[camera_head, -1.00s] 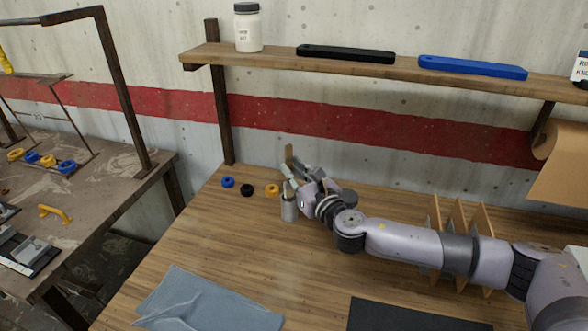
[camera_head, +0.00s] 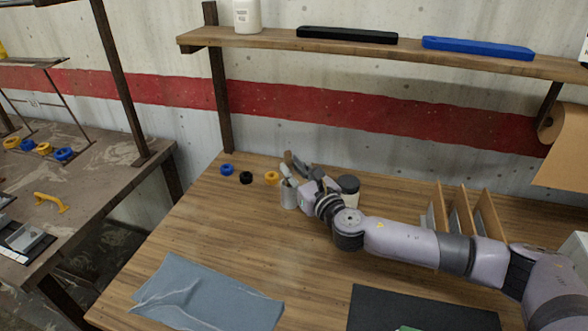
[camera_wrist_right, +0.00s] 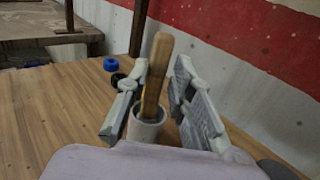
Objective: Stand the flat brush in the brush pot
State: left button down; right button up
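The flat brush shows as a wooden handle (camera_head: 288,158), upright and slightly tilted. In the right wrist view the handle (camera_wrist_right: 155,75) runs down into the mouth of the grey-white brush pot (camera_wrist_right: 143,128); its lower end is hidden inside. The pot (camera_head: 289,194) stands upright on the wooden table. My right gripper (camera_head: 292,167) is above the pot's rim, with its fingers on either side of the handle. In the wrist view the fingers (camera_wrist_right: 160,68) are spread, with a clear gap to the right of the handle. My left gripper is not in view.
Blue (camera_head: 227,169), black (camera_head: 246,177) and yellow (camera_head: 272,178) rings lie left of the pot. A dark-lidded jar (camera_head: 348,184) stands close behind my right arm. Wooden dividers (camera_head: 461,212) stand farther right. A blue-grey cloth (camera_head: 208,294) and dark mat (camera_head: 420,312) lie in front.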

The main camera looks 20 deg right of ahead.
jog(key=o, duration=0.3)
jog(key=shift+o, duration=0.2)
jog(key=s+d, duration=0.2)
jog(key=s, duration=0.9)
jog(key=shift+s+d, duration=0.15)
jog(key=shift+s, duration=0.25)
dwell(0.3)
